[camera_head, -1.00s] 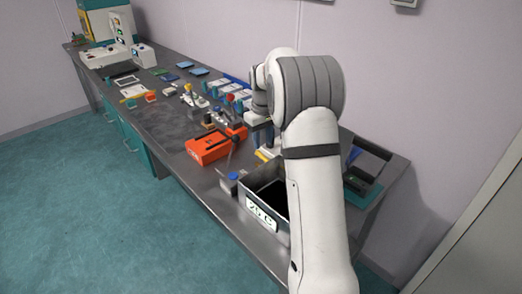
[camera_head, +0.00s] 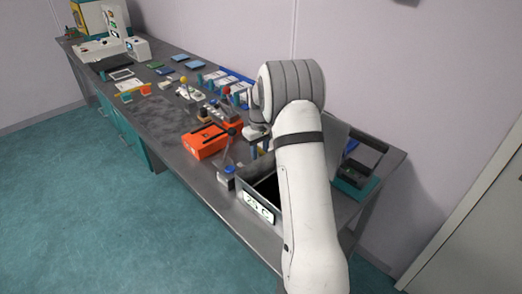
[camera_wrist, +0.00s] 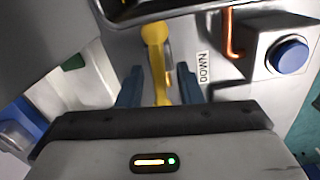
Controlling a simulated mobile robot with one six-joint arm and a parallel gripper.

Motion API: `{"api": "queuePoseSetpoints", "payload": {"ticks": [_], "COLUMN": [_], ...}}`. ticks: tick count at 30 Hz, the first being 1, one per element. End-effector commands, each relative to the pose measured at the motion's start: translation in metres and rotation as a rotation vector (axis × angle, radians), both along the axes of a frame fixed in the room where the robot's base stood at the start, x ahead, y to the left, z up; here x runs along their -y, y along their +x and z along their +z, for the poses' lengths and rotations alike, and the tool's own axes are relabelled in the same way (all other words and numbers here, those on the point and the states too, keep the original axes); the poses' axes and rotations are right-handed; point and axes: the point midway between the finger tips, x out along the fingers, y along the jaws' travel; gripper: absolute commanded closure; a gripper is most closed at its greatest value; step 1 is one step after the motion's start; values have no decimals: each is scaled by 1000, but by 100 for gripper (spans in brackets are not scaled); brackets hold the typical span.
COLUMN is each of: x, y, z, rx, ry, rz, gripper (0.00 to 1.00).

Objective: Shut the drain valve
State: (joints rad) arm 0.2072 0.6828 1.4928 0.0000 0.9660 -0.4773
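A yellow lever (camera_wrist: 158,62) shows in the wrist view, with a rounded end at the top and its shaft running down between my fingers. It looks like the valve handle, but I cannot be sure. My gripper (camera_wrist: 159,85) has its two blue fingers apart, one on each side of the lever, with a gap visible. In the head view my gripper (camera_head: 260,147) is behind the open dark bath with the "25 C" display (camera_head: 258,207), and the lever is hidden there.
In the head view an orange box (camera_head: 205,143) and a black-handled device (camera_head: 358,172) stand on the crowded bench.

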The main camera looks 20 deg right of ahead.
Motion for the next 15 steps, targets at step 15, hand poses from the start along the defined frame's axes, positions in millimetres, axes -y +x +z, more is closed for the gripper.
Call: {"api": "queuePoseSetpoints", "payload": {"ticks": [15], "x": [1], "y": [0], "z": [1], "rx": [0], "ry": [0], "rz": [-1], "gripper": [100]}}
